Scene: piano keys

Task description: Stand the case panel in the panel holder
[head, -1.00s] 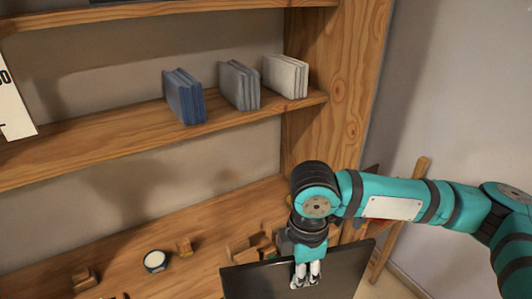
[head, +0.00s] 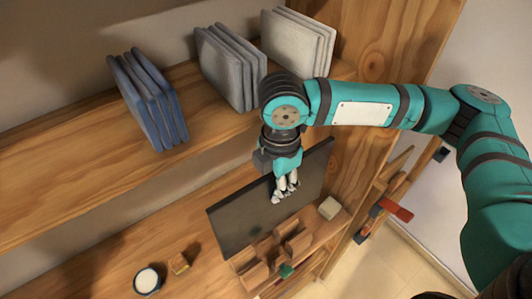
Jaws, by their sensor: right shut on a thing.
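The case panel (head: 245,213) is a flat, dark grey-black rectangle in the head view, tilted in the picture. My right gripper (head: 285,191) comes from above and is shut on the panel, on its near face toward the right. The wooden piece with upright blocks and gaps (head: 263,265), which looks like the panel holder, is on the bench just below the panel in the picture. I cannot tell whether the panel's lower edge touches the bench or holder. My left gripper is not in view.
A white-topped round cup (head: 147,280) and a small wooden block (head: 179,263) are on the bench at left. A pale block (head: 330,208) is right of the panel. Blue books (head: 150,105), grey books (head: 230,65) and white books (head: 298,40) stand on the shelf above.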

